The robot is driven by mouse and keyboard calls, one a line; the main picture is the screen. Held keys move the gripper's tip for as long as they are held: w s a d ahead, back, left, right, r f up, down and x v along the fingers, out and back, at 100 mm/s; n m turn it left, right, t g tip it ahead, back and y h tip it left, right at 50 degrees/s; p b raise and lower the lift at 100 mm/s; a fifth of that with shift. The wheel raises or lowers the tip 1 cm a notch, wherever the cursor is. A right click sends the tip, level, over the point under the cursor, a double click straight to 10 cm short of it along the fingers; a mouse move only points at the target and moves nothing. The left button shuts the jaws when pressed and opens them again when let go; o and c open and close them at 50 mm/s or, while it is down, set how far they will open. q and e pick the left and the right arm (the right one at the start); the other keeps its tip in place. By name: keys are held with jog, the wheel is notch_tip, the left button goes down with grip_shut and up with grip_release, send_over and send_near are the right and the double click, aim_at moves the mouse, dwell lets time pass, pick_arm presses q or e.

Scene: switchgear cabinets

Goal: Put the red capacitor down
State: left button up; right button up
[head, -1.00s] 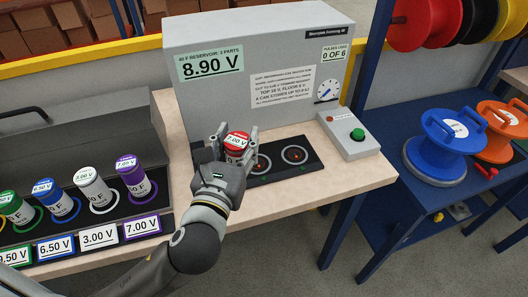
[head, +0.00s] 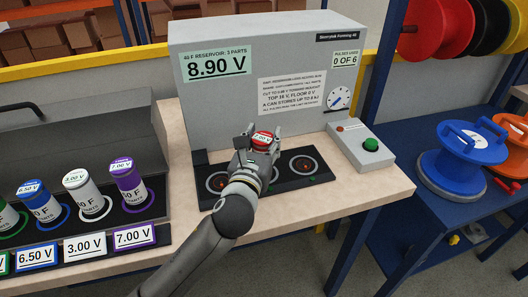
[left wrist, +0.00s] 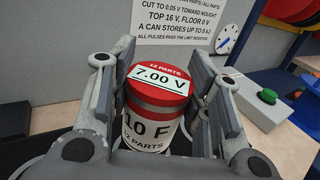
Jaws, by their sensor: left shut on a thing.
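The red capacitor (head: 262,138), a can with a red top marked 7.00 V and a white body marked 10 F, is held upright in my left gripper (head: 260,148). In the left wrist view the two fingers of the gripper (left wrist: 160,100) are closed around the sides of the capacitor (left wrist: 156,108). A black socket strip (head: 330,178) lies below, in front of the grey reservoir cabinet. Its left socket (head: 217,181) and right socket (head: 303,165) look empty. My gripper covers the middle of the strip; whether the can's bottom touches it is hidden. My right gripper is out of view.
The grey cabinet (head: 205,110) reads 8.90 V and 0 OF 6. A box with a green button (head: 371,144) stands to the right. A rack at left holds purple (head: 128,180), white (head: 85,190) and blue (head: 40,203) cans. Spools lie on a blue bench at right.

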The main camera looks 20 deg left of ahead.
aim_at(264, 151)
pick_arm(q)
jog(key=shift+w+f, duration=0.25)
jog(key=shift+f, duration=0.1)
notch_tip(264, 151, down, 2)
jog(key=shift+w+f+b, duration=0.1)
jog(key=shift+f+b, duration=0.15)
jog(key=shift+b, duration=0.05)
jog(key=shift+f, duration=0.3)
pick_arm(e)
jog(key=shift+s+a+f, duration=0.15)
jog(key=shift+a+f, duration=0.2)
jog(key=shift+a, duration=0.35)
pick_arm(q)
jog(key=o, duration=0.7)
jog(key=shift+f, duration=0.15)
jog(key=o, duration=0.4)
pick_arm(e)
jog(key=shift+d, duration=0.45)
